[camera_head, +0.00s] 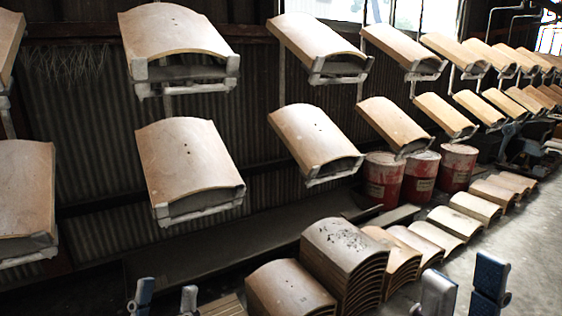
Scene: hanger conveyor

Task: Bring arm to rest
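My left gripper (166,296) shows at the bottom left edge, its two fingertips apart with nothing between them. My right gripper (464,288) shows at the bottom right edge, its blue-and-grey fingertips also apart and empty. Both point upward into the picture, and their lower parts and arms are cut off by the frame. The right one overlaps the grey floor beside the stacked panels. Neither appears to hold anything.
Curved wooden panels hang on metal hangers in an upper row (180,32) and a lower row (188,160). Stacked curved panels (345,250) stand between my grippers, with more stacks behind. Red drums (383,180) stand by the corrugated wall. Open floor (530,245) lies right.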

